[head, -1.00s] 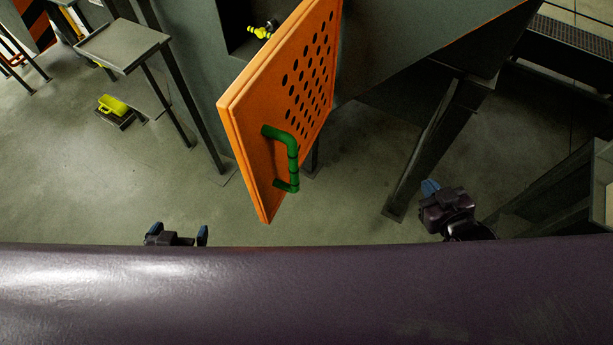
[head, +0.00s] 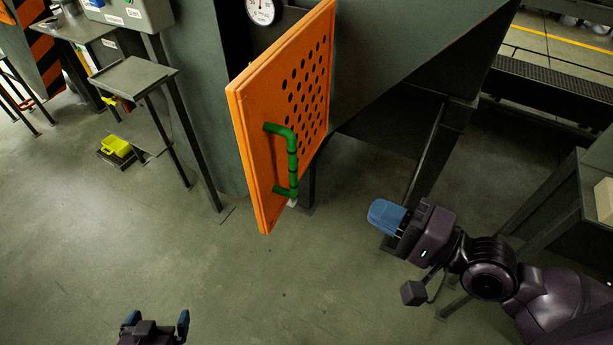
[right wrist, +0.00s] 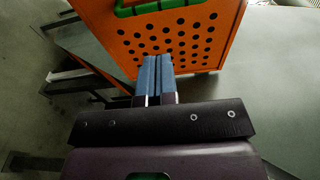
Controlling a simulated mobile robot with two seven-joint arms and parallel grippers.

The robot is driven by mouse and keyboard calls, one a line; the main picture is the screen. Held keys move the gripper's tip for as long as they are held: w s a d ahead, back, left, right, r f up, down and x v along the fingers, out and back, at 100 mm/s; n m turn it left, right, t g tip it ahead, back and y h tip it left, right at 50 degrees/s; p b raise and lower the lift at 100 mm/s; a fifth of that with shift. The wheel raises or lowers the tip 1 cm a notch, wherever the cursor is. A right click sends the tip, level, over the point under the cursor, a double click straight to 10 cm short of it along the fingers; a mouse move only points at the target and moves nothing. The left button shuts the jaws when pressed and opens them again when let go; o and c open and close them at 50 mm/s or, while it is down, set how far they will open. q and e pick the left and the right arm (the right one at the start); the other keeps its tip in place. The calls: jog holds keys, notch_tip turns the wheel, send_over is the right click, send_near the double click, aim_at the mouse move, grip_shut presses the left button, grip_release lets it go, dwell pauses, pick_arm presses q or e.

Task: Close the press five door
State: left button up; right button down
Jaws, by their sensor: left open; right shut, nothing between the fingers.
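The press door (head: 262,160) is an orange panel with rows of dark holes, standing swung open from the grey-green press body. Its green handle (head: 292,162) is on the side facing right. My right gripper (head: 385,216) is shut and empty, to the right of the door and apart from it in the head view. In the right wrist view its blue fingers (right wrist: 154,75) are together and point at the perforated door face (right wrist: 180,48), with the handle (right wrist: 160,6) at the top edge. My left gripper (head: 157,322) is open and empty, low at the bottom left.
A gauge (head: 261,10) shows in the opening behind the door. A small grey table (head: 130,76) and a yellow object (head: 116,146) on a pedal stand left. A press leg (head: 424,165) stands behind my right gripper. The floor below the door is clear.

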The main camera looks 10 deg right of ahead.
aim_at(296, 170)
jog(key=p+x, duration=0.1)
jog(key=x, duration=1.1)
jog(key=shift+a+p, duration=0.1)
jog(key=shift+p, duration=0.2)
jog(key=shift+x, duration=0.85)
jog(key=shift+a, duration=0.15)
